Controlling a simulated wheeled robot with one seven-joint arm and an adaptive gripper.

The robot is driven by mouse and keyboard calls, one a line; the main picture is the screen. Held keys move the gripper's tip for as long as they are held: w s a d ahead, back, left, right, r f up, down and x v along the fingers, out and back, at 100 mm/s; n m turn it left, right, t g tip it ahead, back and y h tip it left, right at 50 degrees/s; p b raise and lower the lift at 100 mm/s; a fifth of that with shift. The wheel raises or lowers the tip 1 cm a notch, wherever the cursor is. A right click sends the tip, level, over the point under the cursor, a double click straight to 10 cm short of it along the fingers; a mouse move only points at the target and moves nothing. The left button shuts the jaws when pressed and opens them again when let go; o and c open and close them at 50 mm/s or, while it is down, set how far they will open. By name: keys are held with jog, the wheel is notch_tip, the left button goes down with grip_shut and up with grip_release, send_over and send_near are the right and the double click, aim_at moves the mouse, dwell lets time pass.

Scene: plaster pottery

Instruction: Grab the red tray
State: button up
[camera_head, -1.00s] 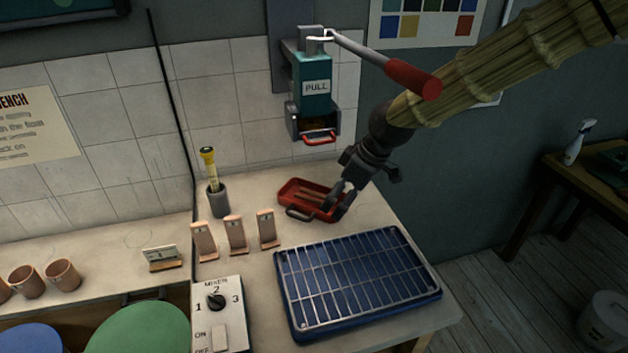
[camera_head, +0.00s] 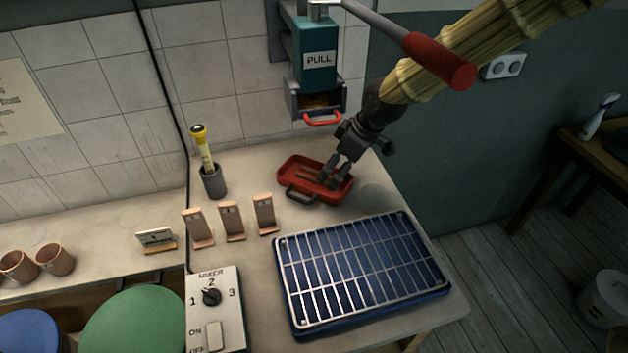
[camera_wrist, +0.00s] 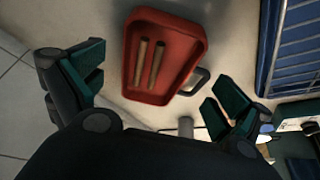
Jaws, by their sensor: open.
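The red tray (camera_head: 293,166) lies on the bench below the teal wall device, with a dark handle on its front side. It holds two brown sticks (camera_head: 309,174). My gripper (camera_head: 334,181) is over the right part of the tray in the head view and hides some of it. In the wrist view the red tray (camera_wrist: 187,64) is ahead of my gripper (camera_wrist: 150,92), between the lines of its two spread fingers. The fingers are open and empty. The tray's handle (camera_wrist: 196,82) points toward the right finger. I cannot tell whether a finger touches the tray.
A blue tray with a wire rack (camera_head: 362,270) lies in front of the red tray. Several small tan stands (camera_head: 232,221) and a grey cup with a yellow tool (camera_head: 213,182) stand to the left. The teal PULL device (camera_head: 318,62) hangs above, with its red-gripped lever (camera_head: 440,60) near my arm.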

aim_at(310, 184)
jog(key=shift+d+p+x, duration=0.15)
jog(key=shift+p+x, duration=0.25)
jog(key=shift+x, duration=1.1)
jog(key=shift+d+p+x, duration=0.15)
jog(key=shift+p+x, duration=0.2)
jog(key=shift+x, duration=1.15)
jog(key=shift+s+f, duration=0.1)
jog(key=shift+f, duration=0.05)
jog(key=shift+c, duration=0.4)
jog(key=c, duration=0.8)
